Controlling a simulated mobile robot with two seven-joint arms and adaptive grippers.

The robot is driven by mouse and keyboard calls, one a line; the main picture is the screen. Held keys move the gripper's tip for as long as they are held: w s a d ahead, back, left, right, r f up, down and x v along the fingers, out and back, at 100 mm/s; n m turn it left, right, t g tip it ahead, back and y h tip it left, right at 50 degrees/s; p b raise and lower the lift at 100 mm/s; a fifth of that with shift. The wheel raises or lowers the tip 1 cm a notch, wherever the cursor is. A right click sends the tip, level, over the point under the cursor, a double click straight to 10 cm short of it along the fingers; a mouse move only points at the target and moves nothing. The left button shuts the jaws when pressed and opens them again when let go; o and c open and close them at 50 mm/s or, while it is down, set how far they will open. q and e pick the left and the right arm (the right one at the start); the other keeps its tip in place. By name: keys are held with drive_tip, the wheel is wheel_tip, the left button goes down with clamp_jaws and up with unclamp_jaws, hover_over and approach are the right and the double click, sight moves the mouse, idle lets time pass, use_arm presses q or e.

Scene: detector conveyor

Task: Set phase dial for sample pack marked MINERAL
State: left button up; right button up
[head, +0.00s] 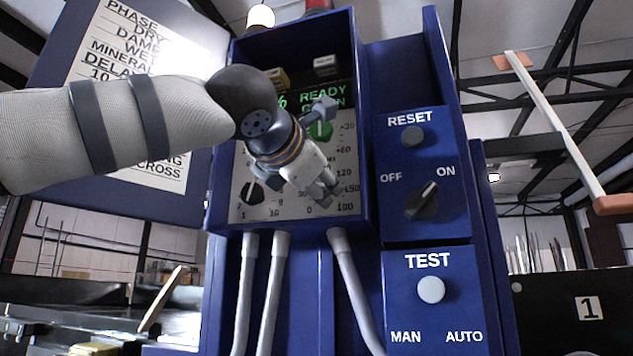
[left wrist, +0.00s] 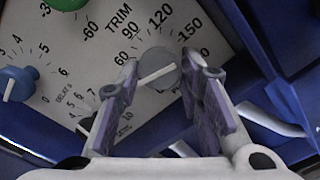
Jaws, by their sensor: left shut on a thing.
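The grey phase dial (left wrist: 158,66) shows in the left wrist view, on a pale panel below TRIM, with 60, 90, 120 and 150 around it. A pale line crosses its face, slanting up to the right. My left gripper (head: 325,190) has its two fingers on either side of the dial, shut on it; the gripper hides the dial in the head view. The instruction sign (head: 125,58) lists PHASE, DRY, DAMP, WET and MINERAL. My left arm covers the values beside and below these words. My right gripper is not in view.
A green knob (head: 320,131) sits above the gripper and a black knob (head: 254,192) to its left. A blue knob (left wrist: 18,83) is at the wrist view's left. RESET (head: 413,137), an OFF/ON switch (head: 422,202) and TEST (head: 431,290) stand right. The panel is recessed within blue walls.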

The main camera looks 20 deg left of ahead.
use_arm(q)
drive_tip(key=m, duration=0.4)
drive_tip(key=shift+f+m, duration=0.1)
drive_tip(key=shift+m, duration=0.2)
drive_tip(key=m, duration=0.3)
drive_tip(key=shift+m, duration=0.3)
drive_tip(key=m, duration=1.3)
drive_tip(key=shift+r+m, duration=0.2)
drive_tip(key=shift+m, duration=0.1)
drive_tip(key=m, duration=0.8)
drive_tip(key=shift+d+r+m, duration=0.1)
drive_tip(key=shift+m, duration=2.1)
